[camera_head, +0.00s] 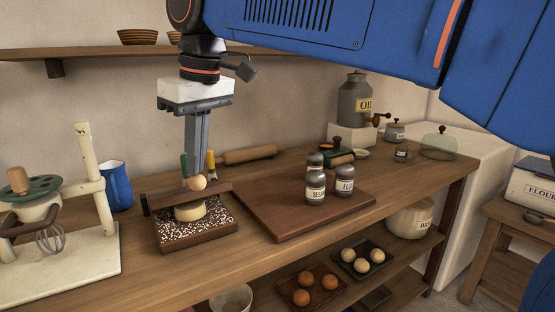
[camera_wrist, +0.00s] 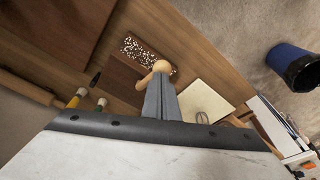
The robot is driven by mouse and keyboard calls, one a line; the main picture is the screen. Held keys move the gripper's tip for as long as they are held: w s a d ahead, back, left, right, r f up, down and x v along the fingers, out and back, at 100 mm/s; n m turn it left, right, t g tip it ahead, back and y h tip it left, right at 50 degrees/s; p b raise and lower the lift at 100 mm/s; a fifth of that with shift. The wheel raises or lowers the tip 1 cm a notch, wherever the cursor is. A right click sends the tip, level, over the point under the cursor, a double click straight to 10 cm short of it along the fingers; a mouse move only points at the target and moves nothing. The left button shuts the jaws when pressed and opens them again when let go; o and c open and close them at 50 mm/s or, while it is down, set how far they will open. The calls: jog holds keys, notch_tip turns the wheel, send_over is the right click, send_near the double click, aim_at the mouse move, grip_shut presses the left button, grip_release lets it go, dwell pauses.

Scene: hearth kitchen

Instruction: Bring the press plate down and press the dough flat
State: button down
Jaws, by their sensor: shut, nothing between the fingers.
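The press base (camera_head: 200,240) is a brown block with a white-speckled top on the counter. A pale round of dough (camera_head: 190,211) sits on it. The brown press plate (camera_head: 217,188) is over the dough; whether they touch is not clear. A round pale wooden knob (camera_head: 198,183) tops the plate. My gripper (camera_head: 195,174) points down, shut and empty, with its fingertips at or just above the knob; I cannot tell if they touch. In the wrist view the fingers (camera_wrist: 160,84) end beside the knob (camera_wrist: 163,67), with the plate (camera_wrist: 122,80) and speckled base (camera_wrist: 145,54) beyond.
Green (camera_head: 184,163) and yellow (camera_head: 211,160) handles stand behind the press. A mixer stand (camera_head: 105,190) and blue jug (camera_head: 115,186) are at left. A board (camera_head: 275,215) with labelled shakers (camera_head: 315,188) is at right. A rolling pin (camera_head: 250,155) lies behind.

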jog(key=shift+s+f, duration=0.1)
jog(key=shift+f, duration=0.5)
jog(key=shift+s+d+f, duration=0.25)
jog(key=shift+s+f, duration=0.15)
jog(key=shift+f, duration=0.3)
dwell(1.4)
jog(key=shift+s+d+f, duration=0.15)
jog(key=shift+s+f, duration=0.1)
jog(key=shift+f, duration=0.6)
jog(key=shift+s+d+f, duration=0.15)
jog(key=shift+s+f, duration=0.1)
jog(key=shift+f, duration=0.6)
jog(key=shift+s+d+f, duration=0.15)
jog(key=shift+s+f, duration=0.1)
jog(key=shift+f, duration=0.6)
dwell(2.8)
